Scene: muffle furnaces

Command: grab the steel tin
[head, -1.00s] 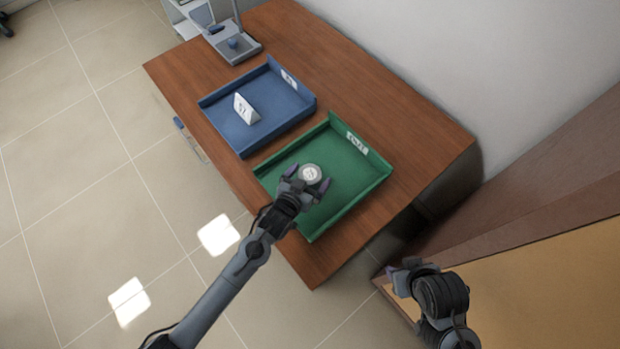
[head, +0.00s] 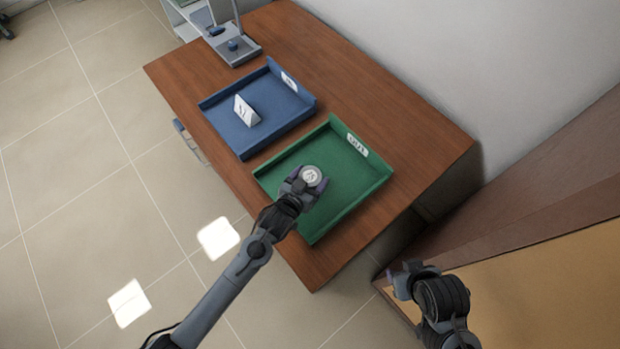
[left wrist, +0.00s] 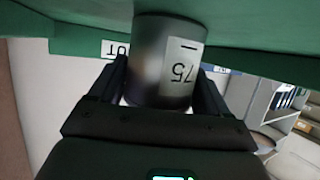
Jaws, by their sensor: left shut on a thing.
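The steel tin (head: 311,175) shows its round, pale labelled top in the head view, at the near side of the green tray (head: 352,192). My left gripper (head: 309,182) is shut on the tin, with a finger on either side of it. In the left wrist view the tin (left wrist: 161,65) is a dark grey cylinder with a white label reading 75, between the two fingers. Whether it touches the tray floor I cannot tell. My right gripper (head: 402,279) hangs apart at the lower right, and its jaws are too unclear to judge.
The blue tray (head: 275,105) stands beside the green one and holds a white folded card (head: 246,111). A grey device (head: 234,47) stands at the far end of the wooden desk (head: 420,135). The desk's right part is clear, with a wall behind.

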